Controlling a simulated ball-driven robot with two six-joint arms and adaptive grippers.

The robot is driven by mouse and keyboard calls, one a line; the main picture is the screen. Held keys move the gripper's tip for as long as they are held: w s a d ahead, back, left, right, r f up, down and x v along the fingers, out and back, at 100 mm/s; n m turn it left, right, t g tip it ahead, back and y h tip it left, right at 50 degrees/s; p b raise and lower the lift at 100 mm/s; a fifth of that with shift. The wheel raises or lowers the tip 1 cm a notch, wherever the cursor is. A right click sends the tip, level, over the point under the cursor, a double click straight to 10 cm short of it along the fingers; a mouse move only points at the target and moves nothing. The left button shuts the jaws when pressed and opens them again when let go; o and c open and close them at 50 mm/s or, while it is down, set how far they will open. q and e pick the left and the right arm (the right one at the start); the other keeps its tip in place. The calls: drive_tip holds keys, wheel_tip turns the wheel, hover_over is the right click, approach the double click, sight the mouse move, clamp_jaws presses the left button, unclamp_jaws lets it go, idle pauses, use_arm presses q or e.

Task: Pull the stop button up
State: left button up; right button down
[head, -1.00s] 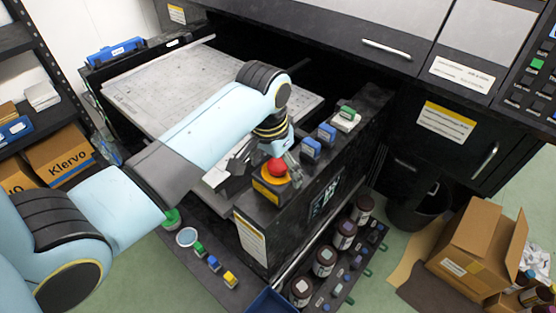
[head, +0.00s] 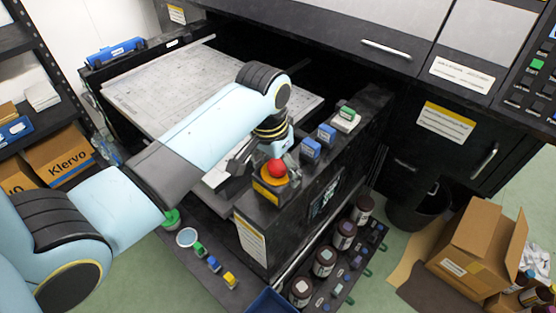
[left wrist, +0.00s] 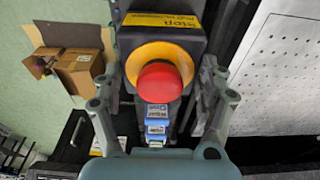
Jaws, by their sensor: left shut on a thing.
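The stop button (head: 277,168) has a round red cap on a yellow collar and sits on a dark box at the near corner of the open drawer unit. In the left wrist view the red cap (left wrist: 159,82) is centred between the fingers, below a yellow stop label (left wrist: 161,20). My left gripper (head: 273,170) comes down over the button and is shut on it, with one finger on each side; the exact contact is hard to make out. The left gripper also shows in the left wrist view (left wrist: 160,80). My right gripper is not in view.
Dark ink bottles (head: 324,262) stand on a lower rack. A flat perforated plate (head: 150,90) lies in the drawer. A cardboard box (head: 478,245) is at the right.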

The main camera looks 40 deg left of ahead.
use_arm(q)
drive_tip(key=shift+w+r, duration=0.2)
drive_tip(key=shift+r, duration=0.15)
drive_tip(key=shift+r+p, duration=0.25)
drive_tip(key=shift+p, duration=0.05)
drive_tip(key=shift+a+r, duration=0.1)
drive_tip(key=shift+r, duration=0.05)
drive_tip(key=c, duration=0.6)
drive_tip(key=shift+s+r, duration=0.1)
drive_tip(key=shift+c, duration=0.7)
drive_tip(key=o, duration=0.8)
drive_tip(key=shift+c, duration=0.2)
drive_tip(key=o, duration=0.5)
drive_tip(key=shift+c, duration=0.2)
drive_tip(key=o, duration=0.7)
drive_tip(key=shift+s+f, duration=0.1)
drive_tip(key=shift+f, duration=0.1)
